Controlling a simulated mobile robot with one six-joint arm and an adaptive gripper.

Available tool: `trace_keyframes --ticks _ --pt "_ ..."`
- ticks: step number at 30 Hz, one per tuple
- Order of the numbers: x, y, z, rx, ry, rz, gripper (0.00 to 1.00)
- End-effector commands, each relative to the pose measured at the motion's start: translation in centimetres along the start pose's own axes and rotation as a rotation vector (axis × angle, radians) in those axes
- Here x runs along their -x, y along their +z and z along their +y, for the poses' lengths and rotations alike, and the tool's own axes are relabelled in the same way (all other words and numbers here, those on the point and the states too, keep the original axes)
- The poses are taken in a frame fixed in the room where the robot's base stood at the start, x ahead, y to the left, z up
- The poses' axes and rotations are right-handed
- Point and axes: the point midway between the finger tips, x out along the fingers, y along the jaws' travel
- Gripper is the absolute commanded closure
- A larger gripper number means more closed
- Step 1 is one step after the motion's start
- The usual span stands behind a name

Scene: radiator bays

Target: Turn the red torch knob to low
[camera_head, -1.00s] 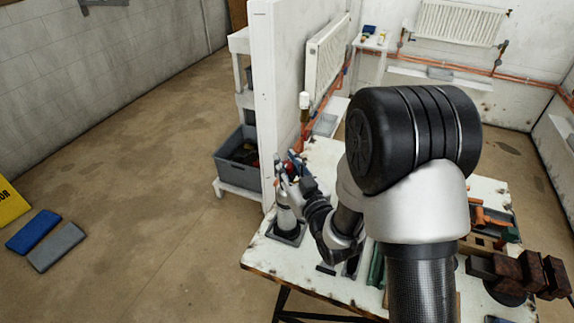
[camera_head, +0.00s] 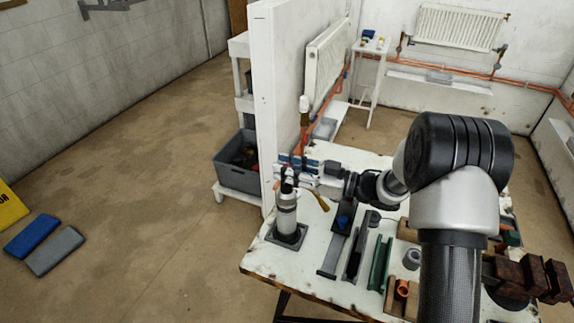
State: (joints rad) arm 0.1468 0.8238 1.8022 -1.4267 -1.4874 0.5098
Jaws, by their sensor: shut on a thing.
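The torch is a pale grey cylinder (camera_head: 286,215) standing upright at the left end of the white workbench, in a dark square holder (camera_head: 287,237). My gripper (camera_head: 288,170) reaches in from the right, nearly level, with its fingers at the torch's top. It is shut around the small top part, where a little red shows. The red knob is mostly hidden by the fingers, and its setting cannot be read. A brass-coloured tube (camera_head: 316,197) slants down to the right just below my gripper.
A white partition (camera_head: 265,110) stands close behind the torch. A grey crate (camera_head: 238,178) sits on a shelf at left.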

Motion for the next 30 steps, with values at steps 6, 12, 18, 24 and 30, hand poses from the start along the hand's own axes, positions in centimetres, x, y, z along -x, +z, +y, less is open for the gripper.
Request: trace_keyframes --ticks 6,12,18,24,30 --pt "-0.01 -0.13 0.07 0.002 -0.13 0.002 0.99" --pt "-0.03 -0.1 0.02 0.001 -0.198 0.002 0.99" --pt "-0.05 -0.11 -0.02 0.0 -0.225 0.004 0.99" --pt "-0.06 -0.13 -0.03 0.001 -0.229 0.004 0.99" --pt "-0.06 -0.14 -0.02 0.001 -0.228 0.004 0.74"
